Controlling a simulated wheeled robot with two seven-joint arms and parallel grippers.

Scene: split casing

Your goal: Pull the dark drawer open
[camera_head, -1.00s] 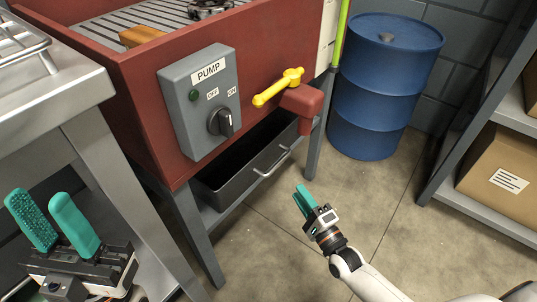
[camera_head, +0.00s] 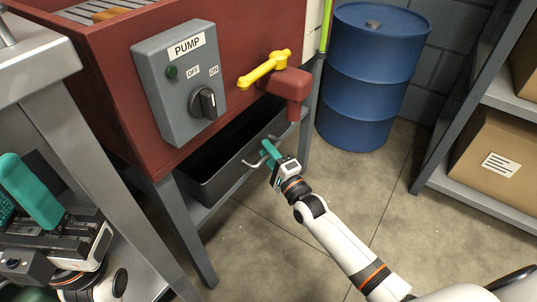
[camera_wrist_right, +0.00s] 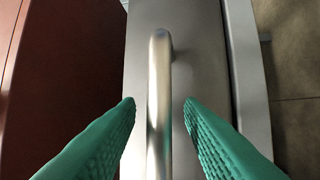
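The dark drawer (camera_head: 218,180) is an open-topped grey tray under the red parts washer, with a silver bar handle (camera_head: 243,163) on its front. The handle also shows in the right wrist view (camera_wrist_right: 160,100), running between the two green fingers. My right gripper (camera_head: 268,152) is at the handle, open, with a finger on each side and a gap to the bar on both sides. My left gripper (camera_head: 22,190) is at the lower left, away from the drawer; its fingers stand apart, one partly cut off by the picture edge.
A grey pump switch box (camera_head: 188,75), a yellow lever (camera_head: 264,70) and a red spout (camera_head: 287,84) are above the drawer. A metal table (camera_head: 45,60) stands at left, a blue barrel (camera_head: 367,80) behind. The floor in front of the drawer is mostly clear.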

